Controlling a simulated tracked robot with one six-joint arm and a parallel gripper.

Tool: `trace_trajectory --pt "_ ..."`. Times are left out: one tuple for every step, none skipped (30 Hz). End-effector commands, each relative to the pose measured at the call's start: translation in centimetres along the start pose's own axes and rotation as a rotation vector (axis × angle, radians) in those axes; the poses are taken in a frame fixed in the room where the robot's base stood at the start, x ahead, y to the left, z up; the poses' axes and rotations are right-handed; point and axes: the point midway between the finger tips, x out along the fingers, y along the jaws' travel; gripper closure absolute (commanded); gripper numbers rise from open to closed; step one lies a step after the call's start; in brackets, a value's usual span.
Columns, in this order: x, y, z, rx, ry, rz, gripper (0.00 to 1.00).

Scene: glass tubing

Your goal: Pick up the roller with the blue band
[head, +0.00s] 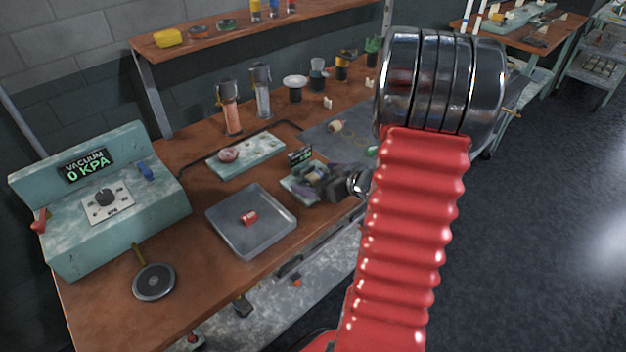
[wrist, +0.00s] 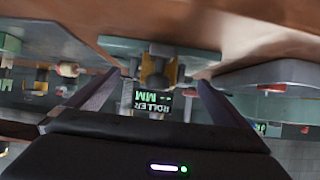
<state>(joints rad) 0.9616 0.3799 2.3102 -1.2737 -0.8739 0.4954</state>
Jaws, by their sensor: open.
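My gripper (head: 318,180) is over a small teal stand beside a dark display in the head view. In the wrist view its two fingers (wrist: 160,78) are spread apart, with a gold-coloured part (wrist: 172,72) of the stand showing between them. The display (wrist: 153,101) reads ROLLER MM, upside down. I cannot make out a blue band on any roller for certain; the gripper hides much of the stand in the head view. A pale roller with a reddish end (head: 335,127) lies on the grey mat behind.
A grey metal tray (head: 225,236) holding a small red piece (head: 249,218) is left of the gripper. A teal block (head: 262,157) with a pink round piece lies behind. The teal vacuum console (head: 75,225) stands at left, with a black round pad (head: 154,282) in front.

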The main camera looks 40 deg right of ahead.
Motion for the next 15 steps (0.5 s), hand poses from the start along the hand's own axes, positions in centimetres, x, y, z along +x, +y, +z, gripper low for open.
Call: trace_trajectory --pt "-0.01 0.00 0.00 0.000 0.000 0.000 0.00" --pt "-0.01 0.00 0.00 0.000 0.000 0.000 0.00" --pt "-0.01 0.00 0.00 0.000 0.000 0.000 0.02" --pt "-0.01 0.00 0.00 0.000 0.000 0.000 0.04" --pt "-0.01 0.00 0.00 0.000 0.000 0.000 0.06" --pt "-0.02 0.00 0.00 0.000 0.000 0.000 0.09" --pt "-0.02 0.00 0.00 0.000 0.000 0.000 0.11" --pt "-0.02 0.00 0.00 0.000 0.000 0.000 0.13" --pt "-0.02 0.00 0.00 0.000 0.000 0.000 0.16" --pt "-0.02 0.00 0.00 0.000 0.000 0.000 0.18" --pt "-0.02 0.00 0.00 0.000 0.000 0.000 0.20" --pt "-0.02 0.00 0.00 0.000 0.000 0.000 0.23" --pt "-0.02 0.00 -0.01 0.000 0.000 0.000 0.25" --pt "-0.02 0.00 -0.01 0.000 0.000 0.000 0.27" --pt "-0.02 0.00 -0.01 0.000 0.000 0.000 0.30"
